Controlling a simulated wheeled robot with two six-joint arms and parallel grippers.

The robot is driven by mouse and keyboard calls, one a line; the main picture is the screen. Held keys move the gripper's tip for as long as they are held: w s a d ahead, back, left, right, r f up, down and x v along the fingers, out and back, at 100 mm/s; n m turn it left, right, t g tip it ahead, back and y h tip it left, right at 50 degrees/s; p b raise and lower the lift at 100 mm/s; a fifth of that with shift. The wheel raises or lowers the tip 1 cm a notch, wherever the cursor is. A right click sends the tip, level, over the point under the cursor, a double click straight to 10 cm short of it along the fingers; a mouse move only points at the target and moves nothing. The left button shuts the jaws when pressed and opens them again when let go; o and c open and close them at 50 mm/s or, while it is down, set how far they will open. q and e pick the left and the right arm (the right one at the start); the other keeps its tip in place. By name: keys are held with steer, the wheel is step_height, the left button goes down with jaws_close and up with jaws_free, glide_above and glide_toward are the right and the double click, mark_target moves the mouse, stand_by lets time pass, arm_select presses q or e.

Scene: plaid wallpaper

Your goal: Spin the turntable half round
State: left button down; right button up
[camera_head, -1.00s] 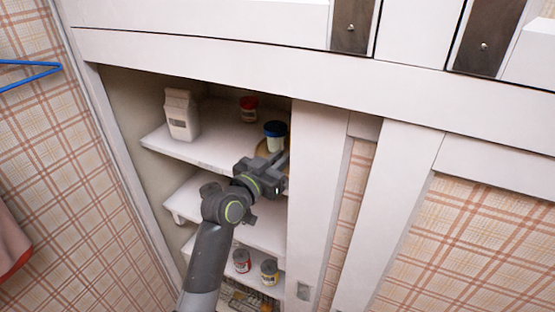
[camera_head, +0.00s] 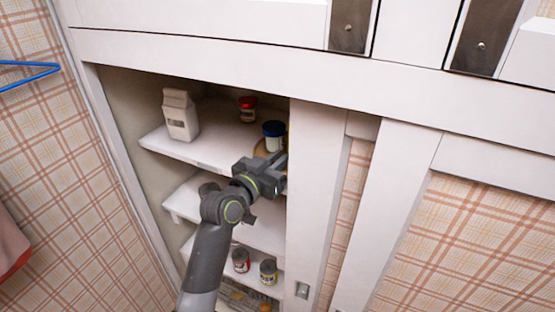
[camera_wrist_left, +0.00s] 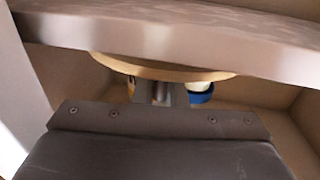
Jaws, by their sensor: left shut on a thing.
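The turntable (camera_head: 260,149) is a round wooden disc on the upper shelf of the cupboard, partly hidden by my gripper and the door frame. In the left wrist view, which is upside down, its rim (camera_wrist_left: 205,76) shows beside the shelf edge. A jar with a blue lid (camera_head: 274,136) stands on it; the lid also shows in the left wrist view (camera_wrist_left: 201,97). My left gripper (camera_head: 282,160) reaches in at the disc's front. Its fingers (camera_wrist_left: 160,92) are shut on a small upright part at the turntable, mostly hidden. My right gripper is out of view.
A white carton (camera_head: 180,115) and a red-lidded jar (camera_head: 248,109) stand on the upper shelf (camera_head: 200,151). Two cans (camera_head: 268,271) stand lower down. The white cupboard frame (camera_head: 316,180) is close to the right of my gripper. A blue hanger (camera_head: 28,72) hangs at left.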

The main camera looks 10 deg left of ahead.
arm_select(q)
steer(key=c, duration=1.5)
jaws_free()
steer(key=shift+s+a, duration=0.2)
steer(key=shift+s, duration=0.3)
steer(key=shift+b+v, duration=1.95)
steer(key=shift+v, duration=6.15)
